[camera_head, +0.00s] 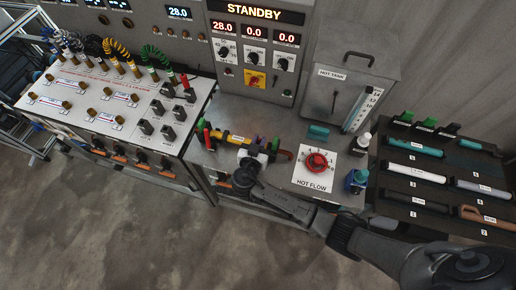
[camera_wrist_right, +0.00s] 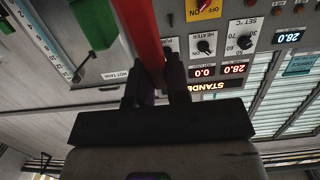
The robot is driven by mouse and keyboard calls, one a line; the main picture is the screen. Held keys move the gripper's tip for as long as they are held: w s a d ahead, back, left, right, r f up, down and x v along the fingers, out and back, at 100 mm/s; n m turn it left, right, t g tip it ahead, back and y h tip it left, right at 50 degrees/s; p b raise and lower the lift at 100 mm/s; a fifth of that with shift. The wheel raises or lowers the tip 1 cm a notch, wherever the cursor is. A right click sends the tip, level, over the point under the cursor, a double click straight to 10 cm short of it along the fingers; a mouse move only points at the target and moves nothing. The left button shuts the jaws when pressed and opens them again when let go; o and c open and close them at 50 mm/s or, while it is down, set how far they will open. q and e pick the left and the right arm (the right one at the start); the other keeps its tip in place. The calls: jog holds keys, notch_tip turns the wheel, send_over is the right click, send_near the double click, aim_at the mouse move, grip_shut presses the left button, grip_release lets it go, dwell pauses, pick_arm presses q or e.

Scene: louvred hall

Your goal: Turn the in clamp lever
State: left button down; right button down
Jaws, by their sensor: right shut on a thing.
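A tube fixture with a yellow labelled tube (camera_head: 236,139) lies on the grey bench. A red lever (camera_head: 207,138) stands at its left end, and small purple and green parts are at its right end. My right gripper (camera_head: 244,178) is at the front of the fixture, and its fingertips are hard to make out in the head view. In the right wrist view, a red bar-shaped lever (camera_wrist_right: 139,32) passes between the fingers of the right gripper (camera_wrist_right: 155,88), which is shut on it. No "in" label is readable. My left gripper does not show.
A panel reading STANDBY (camera_head: 254,12) and a hot tank (camera_head: 350,85) stand behind. A rack of tubes (camera_head: 415,175) is farther right, a cable panel (camera_head: 100,95) left.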

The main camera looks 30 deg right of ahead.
jog(key=shift+w+d+g+y, duration=0.3)
jog(key=shift+d+g+y, duration=0.05)
jog(key=shift+g+y, duration=0.15)
jog(key=shift+w+d+g+y+p, duration=0.35)
jog(key=shift+w+d+g+y, duration=0.05)
jog(key=shift+w+d+f+g+y+p, duration=0.5)
jog(key=shift+w+d+g+y+p, duration=0.15)
jog(key=shift+g+y, duration=0.2)
jog(key=shift+f, duration=0.1)
jog(key=c, duration=1.1)
grip_release()
jog(key=shift+f, duration=0.1)
